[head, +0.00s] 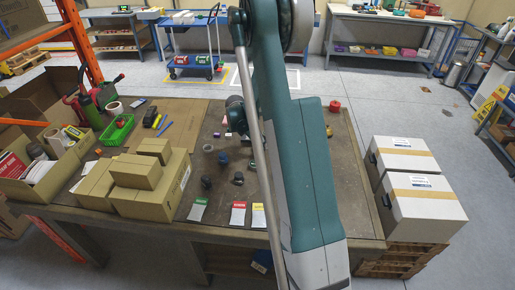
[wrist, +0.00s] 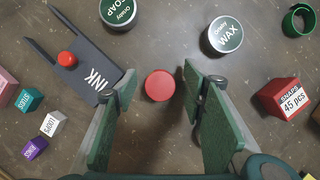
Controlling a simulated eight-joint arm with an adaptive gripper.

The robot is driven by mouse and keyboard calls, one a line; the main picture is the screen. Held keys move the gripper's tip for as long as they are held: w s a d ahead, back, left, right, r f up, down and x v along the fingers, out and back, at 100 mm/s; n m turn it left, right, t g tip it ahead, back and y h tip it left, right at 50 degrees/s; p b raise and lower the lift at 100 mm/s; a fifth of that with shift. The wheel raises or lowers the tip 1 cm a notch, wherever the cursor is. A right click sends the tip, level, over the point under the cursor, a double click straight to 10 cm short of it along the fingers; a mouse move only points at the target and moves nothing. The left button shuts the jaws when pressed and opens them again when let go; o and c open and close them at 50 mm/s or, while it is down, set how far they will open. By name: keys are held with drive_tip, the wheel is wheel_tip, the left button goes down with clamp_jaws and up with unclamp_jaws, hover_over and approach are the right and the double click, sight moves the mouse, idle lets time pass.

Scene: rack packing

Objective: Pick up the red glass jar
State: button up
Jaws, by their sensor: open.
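A round red top (wrist: 160,85), which looks like the red glass jar seen from above, is near the middle of the wrist view. My gripper (wrist: 153,93) is open, with one green-padded finger on the left and one on the right. The red top shows between and slightly beyond the fingertips, with gaps on both sides. I cannot tell the height of the fingers above it. In the head view I cannot make out the jar for sure; my arm covers much of the table.
A dark INK holder (wrist: 92,75) with a red knob lies left. A WAX tin (wrist: 225,34) and a SOAP tin (wrist: 120,12) stand beyond. A red SNAPS box (wrist: 285,97) is right. Small boxes, including a white one (wrist: 54,122), are left. Cartons (head: 150,185) occupy the table's left.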

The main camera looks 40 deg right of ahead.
idle(0.3)
drive_tip(key=c, duration=0.9)
drive_tip(key=shift+r+p, duration=0.65)
drive_tip(key=shift+r, duration=4.35)
